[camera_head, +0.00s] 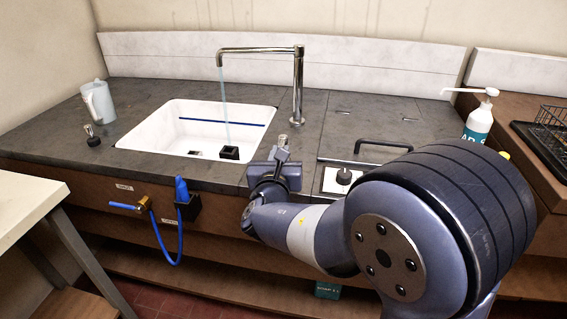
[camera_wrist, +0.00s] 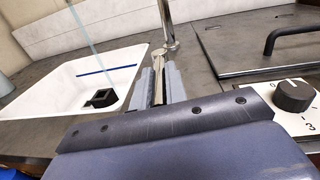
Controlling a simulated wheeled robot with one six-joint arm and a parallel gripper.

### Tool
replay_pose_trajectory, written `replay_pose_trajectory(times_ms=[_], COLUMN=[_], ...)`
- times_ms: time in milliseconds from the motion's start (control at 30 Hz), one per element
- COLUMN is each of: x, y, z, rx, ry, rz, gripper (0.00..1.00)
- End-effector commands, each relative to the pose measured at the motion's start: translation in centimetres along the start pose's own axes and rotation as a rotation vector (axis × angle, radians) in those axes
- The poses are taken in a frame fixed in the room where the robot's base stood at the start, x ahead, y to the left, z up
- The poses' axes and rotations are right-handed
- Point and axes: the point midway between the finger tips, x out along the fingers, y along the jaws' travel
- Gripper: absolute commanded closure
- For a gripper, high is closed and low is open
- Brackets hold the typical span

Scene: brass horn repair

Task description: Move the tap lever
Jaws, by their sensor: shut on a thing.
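A metal tap (camera_head: 298,85) stands at the back right of the white sink (camera_head: 168,118), its spout reaching left over the basin. A thin pale-blue stream of water (camera_head: 225,105) runs from the spout into the sink. My gripper (camera_head: 281,158) is over the counter just right of the sink, in front of the tap post. In the wrist view, my gripper (camera_wrist: 159,88) is shut on the metal tap lever (camera_wrist: 160,63), which lies between the two grey fingers. The lower tap post (camera_wrist: 168,28) shows just behind. The lever's lower end is hidden by the gripper body.
A black block (camera_head: 229,153) sits in the sink. A panel with a black knob (camera_head: 344,176) and a black handle (camera_head: 384,143) lie right of my gripper. A pale mug (camera_head: 98,102) stands far left, a pump bottle (camera_head: 479,119) far right. A blue hose (camera_head: 170,245) hangs in front.

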Motion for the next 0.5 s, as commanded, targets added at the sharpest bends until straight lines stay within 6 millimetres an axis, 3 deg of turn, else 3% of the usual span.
replay_pose_trajectory(times_ms=[500], x=[-0.05], y=[-0.14], z=[0.18], rx=[-0.003], ry=[-0.008], rz=[0.065], gripper=[1.0])
